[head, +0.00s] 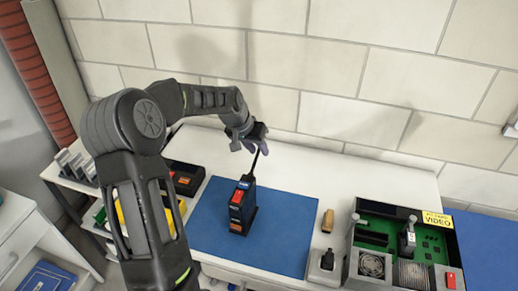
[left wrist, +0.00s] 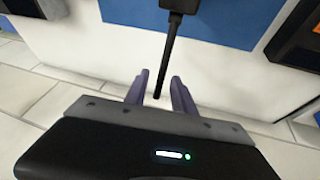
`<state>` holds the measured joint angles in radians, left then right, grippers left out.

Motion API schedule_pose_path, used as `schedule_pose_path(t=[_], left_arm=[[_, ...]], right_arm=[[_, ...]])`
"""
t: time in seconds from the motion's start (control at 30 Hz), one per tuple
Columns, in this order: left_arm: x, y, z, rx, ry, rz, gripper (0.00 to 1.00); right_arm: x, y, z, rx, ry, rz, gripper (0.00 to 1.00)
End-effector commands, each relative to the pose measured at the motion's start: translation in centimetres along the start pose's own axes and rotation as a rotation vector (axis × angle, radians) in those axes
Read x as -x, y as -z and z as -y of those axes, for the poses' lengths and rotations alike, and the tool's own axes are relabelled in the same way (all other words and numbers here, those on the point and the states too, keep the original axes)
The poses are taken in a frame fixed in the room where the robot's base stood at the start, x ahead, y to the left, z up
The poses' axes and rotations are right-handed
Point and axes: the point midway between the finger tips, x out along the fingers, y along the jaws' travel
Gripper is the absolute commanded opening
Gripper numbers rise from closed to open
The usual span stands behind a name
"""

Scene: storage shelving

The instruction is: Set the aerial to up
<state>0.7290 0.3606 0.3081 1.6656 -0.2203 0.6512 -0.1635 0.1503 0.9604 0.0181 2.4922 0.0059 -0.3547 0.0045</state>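A small black radio (head: 242,208) with a red front part and blue top stands on the blue mat (head: 285,225). Its thin black aerial (head: 255,160) sticks up from the top, leaning slightly right in the head view. My left gripper (head: 262,146) is at the aerial's far end. In the left wrist view the aerial (left wrist: 168,55) runs down from the radio's dark top. Its tip lies between the two purple fingers of my left gripper (left wrist: 161,92). The fingers are apart, with gaps visible beside the aerial. My right gripper is not in view.
A green circuit-board case (head: 430,240) with fans stands at the right of the white table. A dark box (head: 185,178) sits left of the mat. A tan block (head: 328,220) and a black switch-like device (head: 327,260) lie right of it. A tiled wall is behind.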

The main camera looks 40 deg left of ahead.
Motion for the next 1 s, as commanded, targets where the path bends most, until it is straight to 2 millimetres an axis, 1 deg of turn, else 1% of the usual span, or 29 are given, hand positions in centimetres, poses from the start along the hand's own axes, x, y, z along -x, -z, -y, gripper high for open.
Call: schedule_pose_path(t=[0.07, 0.17, 0.43, 0.8, 1.0], left_arm=[[-0.8, 0.0, -0.1, 0.001, -0.002, 0.002, 0.31], [-1.4, 0.0, 0.0, 0.001, 0.0, 0.0, 0.31], [-1.6, 0.0, 0.0, 0.001, 0.0, -0.001, 0.31], [-1.6, 0.0, 0.0, 0.001, 0.0, -0.001, 0.01], [-1.5, 0.0, 0.0, 0.001, 0.0, -0.001, 0.0]], right_arm=[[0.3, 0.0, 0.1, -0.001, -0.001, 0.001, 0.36], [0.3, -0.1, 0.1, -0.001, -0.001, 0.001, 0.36], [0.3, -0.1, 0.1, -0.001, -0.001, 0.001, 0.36], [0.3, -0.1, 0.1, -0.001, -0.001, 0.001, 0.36], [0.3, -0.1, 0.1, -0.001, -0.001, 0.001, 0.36]])
